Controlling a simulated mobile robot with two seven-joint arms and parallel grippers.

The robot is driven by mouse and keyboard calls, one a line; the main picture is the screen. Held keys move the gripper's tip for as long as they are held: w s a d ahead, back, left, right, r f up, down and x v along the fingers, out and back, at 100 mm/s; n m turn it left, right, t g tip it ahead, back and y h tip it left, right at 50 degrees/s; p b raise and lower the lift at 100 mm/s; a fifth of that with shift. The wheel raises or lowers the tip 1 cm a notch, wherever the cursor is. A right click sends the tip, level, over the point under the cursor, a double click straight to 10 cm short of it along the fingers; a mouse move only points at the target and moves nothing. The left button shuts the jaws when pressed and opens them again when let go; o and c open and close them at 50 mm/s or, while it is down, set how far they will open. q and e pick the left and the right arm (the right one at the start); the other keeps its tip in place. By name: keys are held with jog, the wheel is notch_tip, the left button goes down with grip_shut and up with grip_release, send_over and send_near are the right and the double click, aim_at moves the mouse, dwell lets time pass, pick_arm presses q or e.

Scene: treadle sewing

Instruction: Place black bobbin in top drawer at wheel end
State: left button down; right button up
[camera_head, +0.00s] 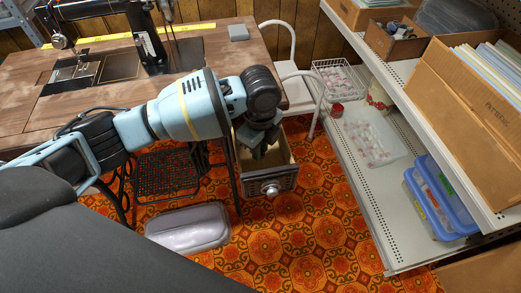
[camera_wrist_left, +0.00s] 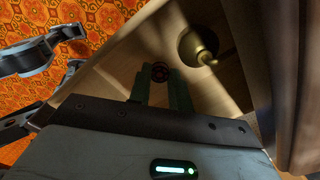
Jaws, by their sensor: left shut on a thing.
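The open drawer (camera_head: 283,181) with a round metal knob (camera_head: 270,188) juts out from the right end of the wooden sewing table (camera_head: 105,98). My left gripper (camera_head: 259,150) reaches down into the drawer opening. In the left wrist view my left gripper (camera_wrist_left: 158,88) is shut on the small, dark, round bobbin (camera_wrist_left: 160,71) at its fingertips. The pale drawer inside (camera_wrist_left: 128,62) lies beyond it. The bobbin is hidden in the head view. I cannot tell whether it touches the drawer floor.
A brass-coloured rounded thing (camera_wrist_left: 199,46) is in the drawer beside my fingers. A white step stool (camera_head: 297,92) stands close behind the drawer. White shelves (camera_head: 385,215) with bins are at the right. A grey case (camera_head: 188,228) lies on the patterned floor.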

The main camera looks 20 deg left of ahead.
pick_arm(q)
jog(key=shift+f, duration=0.75)
jog(key=c, duration=1.3)
grip_release()
jog(key=shift+r+p, duration=1.45)
jog(key=shift+r, duration=4.65)
